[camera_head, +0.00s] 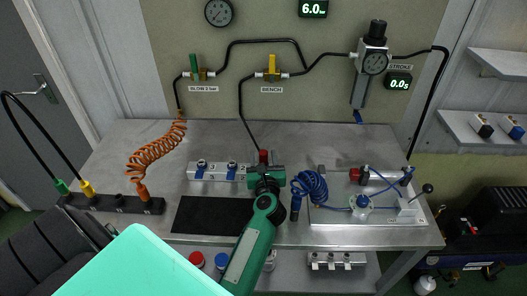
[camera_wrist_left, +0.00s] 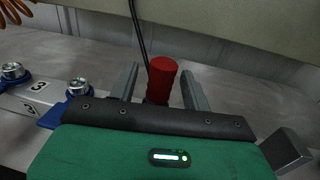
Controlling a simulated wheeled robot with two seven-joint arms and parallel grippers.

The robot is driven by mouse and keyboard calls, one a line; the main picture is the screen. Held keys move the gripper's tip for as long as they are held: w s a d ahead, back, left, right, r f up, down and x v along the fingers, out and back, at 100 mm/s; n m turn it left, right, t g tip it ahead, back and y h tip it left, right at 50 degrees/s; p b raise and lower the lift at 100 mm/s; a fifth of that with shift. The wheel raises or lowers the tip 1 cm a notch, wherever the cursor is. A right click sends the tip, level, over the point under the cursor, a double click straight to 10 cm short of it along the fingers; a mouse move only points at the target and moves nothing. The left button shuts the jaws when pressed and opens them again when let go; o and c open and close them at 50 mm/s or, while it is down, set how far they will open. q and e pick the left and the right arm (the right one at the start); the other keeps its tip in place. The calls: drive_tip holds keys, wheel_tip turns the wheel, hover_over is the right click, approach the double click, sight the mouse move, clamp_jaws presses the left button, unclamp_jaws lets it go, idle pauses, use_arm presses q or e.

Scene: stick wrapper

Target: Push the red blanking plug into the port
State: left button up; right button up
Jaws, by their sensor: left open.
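The red blanking plug (camera_head: 263,157) stands about upright just beyond my left gripper (camera_head: 266,172) in the head view. In the left wrist view the red plug (camera_wrist_left: 162,78) rises between the two grey fingers of my left gripper (camera_wrist_left: 160,88), which are apart. I see a gap on either side of its top. Its lower end has a dark part, largely hidden by the gripper body. A pale manifold block (camera_head: 219,171) with numbered ports and blue-based fittings lies left of the gripper. The port under the plug is hidden. My right gripper is not in view.
A coiled blue hose (camera_head: 311,186) and a fixture plate (camera_head: 385,213) lie right of the gripper. A black mat (camera_head: 208,215) lies in front of the manifold. A black hose (camera_head: 249,133) comes down behind the plug. An orange coiled hose (camera_head: 158,155) hangs at left.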

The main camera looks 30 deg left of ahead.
sight(263, 152)
use_arm(q)
wheel_tip(263, 152, up, 20)
drive_tip(key=p, duration=0.2)
idle(0.9)
